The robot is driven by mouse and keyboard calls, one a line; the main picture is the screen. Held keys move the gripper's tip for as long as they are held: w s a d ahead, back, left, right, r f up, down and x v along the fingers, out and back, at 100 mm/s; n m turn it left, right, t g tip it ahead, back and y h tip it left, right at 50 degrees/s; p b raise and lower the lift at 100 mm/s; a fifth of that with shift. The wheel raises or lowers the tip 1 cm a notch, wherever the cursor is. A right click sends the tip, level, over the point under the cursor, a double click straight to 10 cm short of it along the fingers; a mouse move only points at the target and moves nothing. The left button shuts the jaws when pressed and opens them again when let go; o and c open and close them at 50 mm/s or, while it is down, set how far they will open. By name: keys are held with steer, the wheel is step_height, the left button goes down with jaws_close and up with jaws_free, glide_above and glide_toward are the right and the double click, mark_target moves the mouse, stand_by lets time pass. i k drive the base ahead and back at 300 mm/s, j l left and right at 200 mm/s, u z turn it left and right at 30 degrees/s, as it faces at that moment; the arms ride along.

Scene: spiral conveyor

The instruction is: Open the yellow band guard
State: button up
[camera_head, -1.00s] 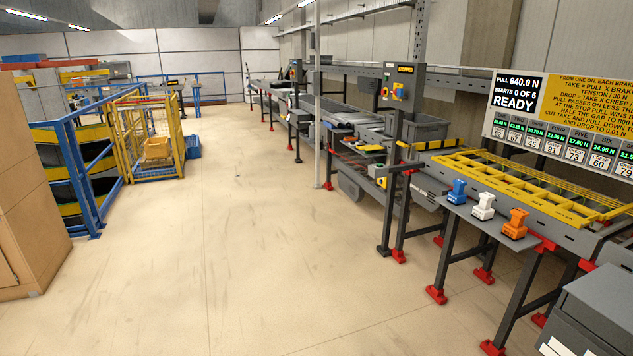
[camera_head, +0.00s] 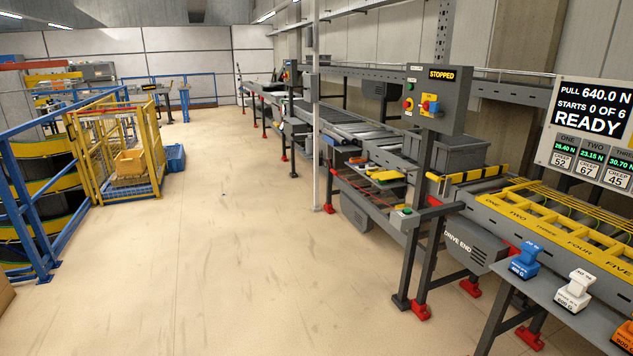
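A yellow frame with openings (camera_head: 540,225), which looks like the band guard, lies flat over the conveyor at the right of the head view. Its front bar carries the words ONE to FIVE, and its right end is cut off by the picture edge. A separate yellow bar with black marks (camera_head: 476,173) crosses the conveyor at the left end of the frame. My gripper is not in view.
A control post reading STOPPED (camera_head: 437,98) stands left of the guard. A shelf holds blue (camera_head: 524,262), white (camera_head: 574,290) and orange (camera_head: 624,336) weights before it. A READY sign (camera_head: 590,118) hangs behind. The floor aisle (camera_head: 230,230) is clear; a yellow cage (camera_head: 115,155) stands left.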

mark_target(390, 174)
steer(key=i, duration=1.85)
steer(key=i+z, duration=0.15)
steer(key=i, duration=0.35)
steer(key=i+j+z, duration=0.1)
steer(key=i, duration=0.4)
steer(key=i+j+z, duration=0.15)
steer(key=i, duration=0.35)
